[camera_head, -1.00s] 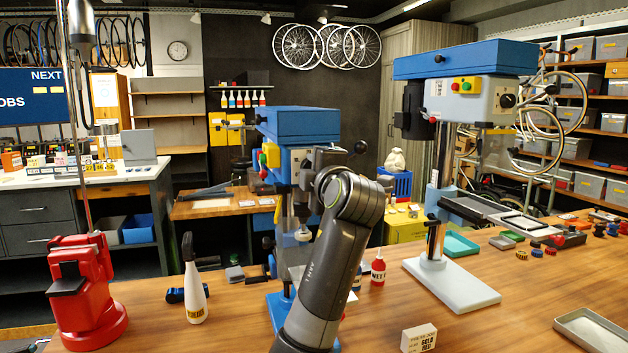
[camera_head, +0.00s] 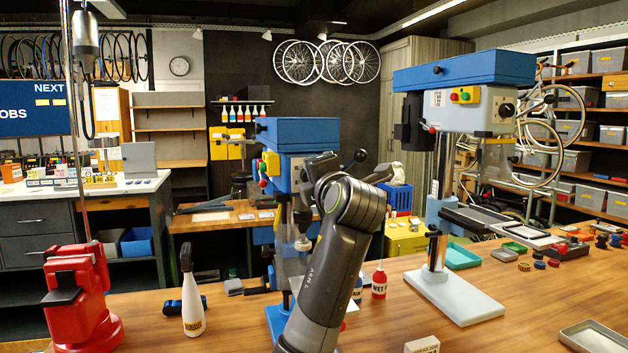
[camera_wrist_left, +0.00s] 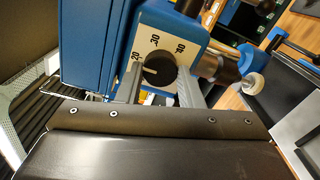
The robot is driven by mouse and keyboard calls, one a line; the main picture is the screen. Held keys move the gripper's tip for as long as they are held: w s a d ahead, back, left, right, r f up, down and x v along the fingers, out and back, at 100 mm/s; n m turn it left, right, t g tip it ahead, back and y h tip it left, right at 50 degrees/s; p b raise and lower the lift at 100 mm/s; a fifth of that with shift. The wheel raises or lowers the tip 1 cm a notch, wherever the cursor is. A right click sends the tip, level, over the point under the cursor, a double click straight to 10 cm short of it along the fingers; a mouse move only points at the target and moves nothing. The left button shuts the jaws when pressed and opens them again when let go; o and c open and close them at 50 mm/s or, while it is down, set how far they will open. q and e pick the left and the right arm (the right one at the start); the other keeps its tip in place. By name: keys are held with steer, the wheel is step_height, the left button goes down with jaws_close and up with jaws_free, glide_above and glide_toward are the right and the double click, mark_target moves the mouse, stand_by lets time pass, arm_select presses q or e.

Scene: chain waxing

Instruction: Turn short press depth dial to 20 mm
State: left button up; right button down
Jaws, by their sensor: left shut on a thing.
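The short blue press (camera_head: 298,132) stands left of centre on the bench in the head view. Its depth dial is hidden there behind my left arm and gripper (camera_head: 322,170). In the left wrist view the dial (camera_wrist_left: 159,70) is a round black knob on a pale plate (camera_wrist_left: 172,38) with 20 at left, 30 at top and 40 at right. The knob's light mark points left, towards the 20 side; exact alignment is hard to tell. My left gripper (camera_wrist_left: 162,92) is shut on the dial, its fingers either side. My right gripper is not in view.
A taller blue press (camera_head: 465,75) stands to the right. A red stand (camera_head: 80,295), a white bottle (camera_head: 192,300) and a red bottle (camera_head: 379,283) are on the bench (camera_head: 240,325). A metal tray (camera_head: 595,337) lies at front right.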

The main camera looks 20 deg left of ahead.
arm_select(q)
steer(key=o, duration=1)
steer(key=shift+c, duration=0.2)
steer(key=b+v, duration=0.6)
steer(key=v, duration=1.1)
steer(key=shift+d, duration=0.2)
steer(key=shift+s+r, duration=0.1)
steer(key=shift+s, duration=0.05)
